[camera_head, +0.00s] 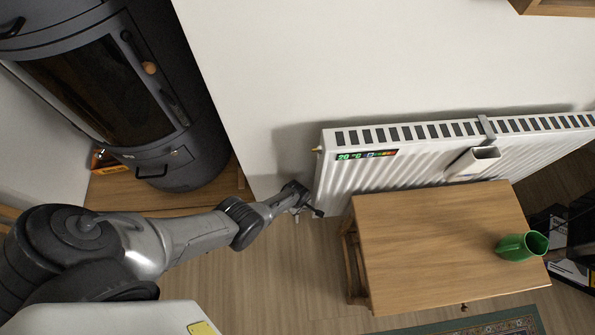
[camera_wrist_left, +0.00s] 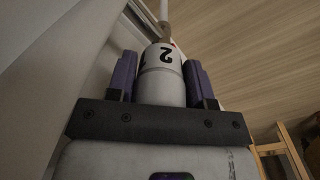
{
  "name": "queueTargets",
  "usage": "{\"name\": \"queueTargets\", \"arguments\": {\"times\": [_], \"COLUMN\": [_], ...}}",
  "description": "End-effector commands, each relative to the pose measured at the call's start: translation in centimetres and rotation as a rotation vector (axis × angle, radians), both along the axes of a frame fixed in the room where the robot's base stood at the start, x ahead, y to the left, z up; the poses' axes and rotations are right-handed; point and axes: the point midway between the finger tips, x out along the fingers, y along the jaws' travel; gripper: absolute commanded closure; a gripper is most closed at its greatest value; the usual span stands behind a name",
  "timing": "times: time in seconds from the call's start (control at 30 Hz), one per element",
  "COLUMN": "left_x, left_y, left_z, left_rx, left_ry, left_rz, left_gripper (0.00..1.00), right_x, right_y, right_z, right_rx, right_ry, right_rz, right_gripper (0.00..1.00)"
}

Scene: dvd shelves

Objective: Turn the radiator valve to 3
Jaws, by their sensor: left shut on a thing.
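The radiator valve (camera_wrist_left: 162,85) is a white cylinder in the left wrist view, with a black 2 facing the camera upside down. A small bit of red shows near its far end, and a thin pipe runs on beyond it. My left gripper (camera_wrist_left: 160,66) has one purple-grey finger on each side of the valve and is shut on it. In the head view my left gripper (camera_head: 304,204) is at the lower left corner of the white radiator (camera_head: 335,185); the valve is mostly hidden there.
A display (camera_head: 367,155) on the radiator reads 20 °C beside a coloured bar. A black stove (camera_head: 110,85) is at the left. A white holder (camera_head: 473,162) hangs on the radiator.

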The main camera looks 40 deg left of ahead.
Motion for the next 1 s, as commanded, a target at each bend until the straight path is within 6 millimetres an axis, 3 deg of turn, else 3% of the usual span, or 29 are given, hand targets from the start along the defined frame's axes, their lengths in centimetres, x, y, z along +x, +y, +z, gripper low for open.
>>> {"name": "queueTargets", "arguments": {"times": [0.8, 0.83, 1.0], "left_x": [-0.06, -0.06, -0.04], "left_y": [0.13, 0.13, 0.1], "left_z": [-0.06, -0.05, -0.04], "left_rx": [0.001, 0.001, 0.001], "left_ry": [0.0, 0.0, 0.0], "left_rz": [0.102, 0.102, 0.102], "left_gripper": [0.77, 0.51, 0.35], "right_x": [-0.01, -0.01, 0.0], "right_y": [-0.3, -0.3, -0.22], "right_z": [-0.01, -0.01, 0.0], "right_rx": [-0.011, -0.01, -0.008], "right_ry": [-0.001, -0.001, 0.0], "right_rz": [0.007, 0.006, 0.005], "right_gripper": [0.57, 0.57, 0.57]}}
